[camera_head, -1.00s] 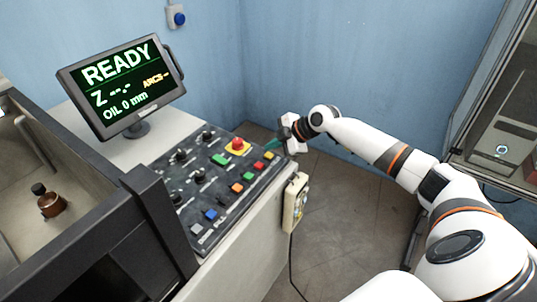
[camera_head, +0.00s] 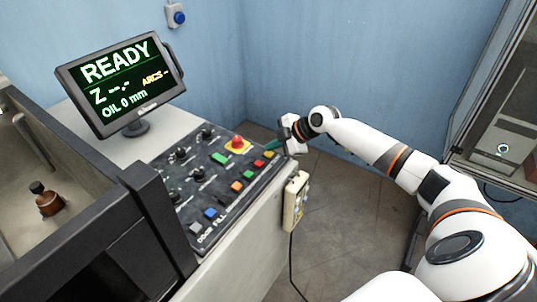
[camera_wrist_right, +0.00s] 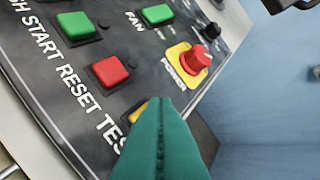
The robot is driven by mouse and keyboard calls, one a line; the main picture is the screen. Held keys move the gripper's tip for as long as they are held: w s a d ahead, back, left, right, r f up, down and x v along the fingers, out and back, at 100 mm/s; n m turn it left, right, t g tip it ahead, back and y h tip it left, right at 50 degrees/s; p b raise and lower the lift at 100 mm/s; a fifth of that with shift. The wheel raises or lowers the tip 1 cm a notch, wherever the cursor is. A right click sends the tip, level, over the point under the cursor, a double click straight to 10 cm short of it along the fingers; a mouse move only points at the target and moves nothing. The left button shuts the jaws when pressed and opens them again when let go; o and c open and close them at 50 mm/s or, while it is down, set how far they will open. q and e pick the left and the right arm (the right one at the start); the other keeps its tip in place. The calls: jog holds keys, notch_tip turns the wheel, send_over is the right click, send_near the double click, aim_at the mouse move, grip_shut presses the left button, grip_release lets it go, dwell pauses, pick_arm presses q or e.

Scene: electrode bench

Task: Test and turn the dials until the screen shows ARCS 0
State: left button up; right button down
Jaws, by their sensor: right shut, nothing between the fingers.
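The screen (camera_head: 122,82) reads READY, Z --.-, ARCS - and OIL 0 mm. The dials are black knobs on the dark control panel (camera_head: 190,215); one dial (camera_head: 207,134) is near the back, with others (camera_head: 182,154) and (camera_head: 199,175) nearer the front. My right gripper (camera_head: 273,144) is at the panel's far right corner, shut and empty. In the right wrist view its teal fingertips (camera_wrist_right: 160,115) overlap the yellow button (camera_wrist_right: 137,112) beside the TEST label, partly hiding both. Whether they touch it I cannot tell. My left gripper is not in view.
A red POWER knob (camera_head: 237,143) on a yellow plate stands near the fingers. Green, red, orange, blue and grey buttons line the panel. A pendant (camera_head: 294,200) hangs on the panel's side. A brown bottle (camera_head: 48,203) stands in the tank at left.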

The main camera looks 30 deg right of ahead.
jog(key=shift+f+b, duration=0.45)
jog(key=shift+f, duration=0.05)
dwell(0.7)
jog(key=shift+r, duration=0.1)
jog(key=shift+r+p, duration=0.6)
jog(key=shift+r, duration=0.25)
notch_tip(320, 180, up, 6)
jog(key=p, duration=0.4)
dwell(0.7)
